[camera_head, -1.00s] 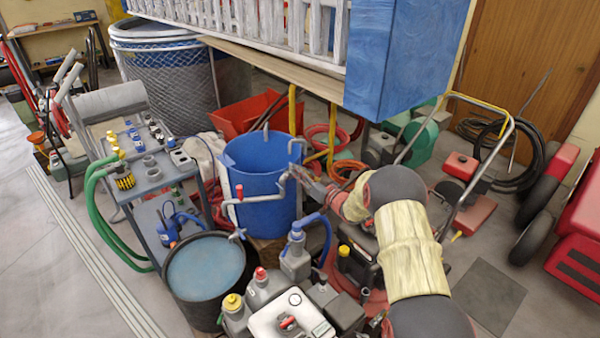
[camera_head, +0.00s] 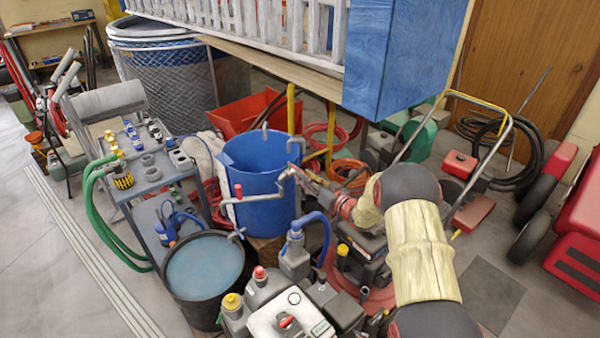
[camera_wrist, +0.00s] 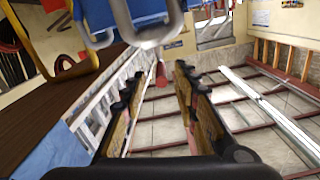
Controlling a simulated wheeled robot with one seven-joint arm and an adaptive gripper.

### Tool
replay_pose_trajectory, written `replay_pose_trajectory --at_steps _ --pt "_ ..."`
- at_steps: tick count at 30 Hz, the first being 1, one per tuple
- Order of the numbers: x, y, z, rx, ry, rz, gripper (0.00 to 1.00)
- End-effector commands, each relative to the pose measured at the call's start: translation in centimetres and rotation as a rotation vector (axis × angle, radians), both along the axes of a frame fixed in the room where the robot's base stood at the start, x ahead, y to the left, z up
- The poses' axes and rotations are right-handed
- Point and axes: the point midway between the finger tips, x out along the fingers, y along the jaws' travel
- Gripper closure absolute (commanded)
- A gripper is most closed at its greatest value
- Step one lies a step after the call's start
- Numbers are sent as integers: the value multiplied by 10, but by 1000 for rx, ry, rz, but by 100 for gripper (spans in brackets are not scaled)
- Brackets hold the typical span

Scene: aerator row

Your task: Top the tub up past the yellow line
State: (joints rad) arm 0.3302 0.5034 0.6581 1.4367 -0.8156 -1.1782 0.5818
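A black round tub (camera_head: 176,292) with blue-grey water inside stands on the floor, left of centre in the head view. No yellow line can be made out on it. A blue barrel (camera_head: 262,212) stands behind it. A grey pipe (camera_head: 262,198) with a red lever (camera_head: 239,191) crosses the barrel's front, and a small spout (camera_head: 237,234) hangs near the tub's rim. My gripper (camera_head: 303,174) is at the pipe's right end; contact cannot be told. In the wrist view my gripper (camera_wrist: 160,88) has its fingers apart with nothing held. A grey bent pipe (camera_wrist: 150,38) shows above and beyond them.
A grey cart (camera_head: 155,180) with bottles stands left of the tub. Grey jugs (camera_head: 235,312) and a blue-hosed pump (camera_head: 295,255) crowd the front. A blue-and-white overhead structure (camera_head: 395,60) hangs above the barrel. Open floor (camera_head: 50,270) lies at the far left.

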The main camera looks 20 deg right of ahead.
Motion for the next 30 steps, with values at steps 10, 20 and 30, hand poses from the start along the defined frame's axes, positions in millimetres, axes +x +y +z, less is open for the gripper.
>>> replay_pose_trajectory --at_steps 10,20,30 --pt "-57 -25 0 0 0 -2 70" --pt "-69 -29 0 1 0 0 70" --pt "-68 -29 0 -3 -1 0 70"
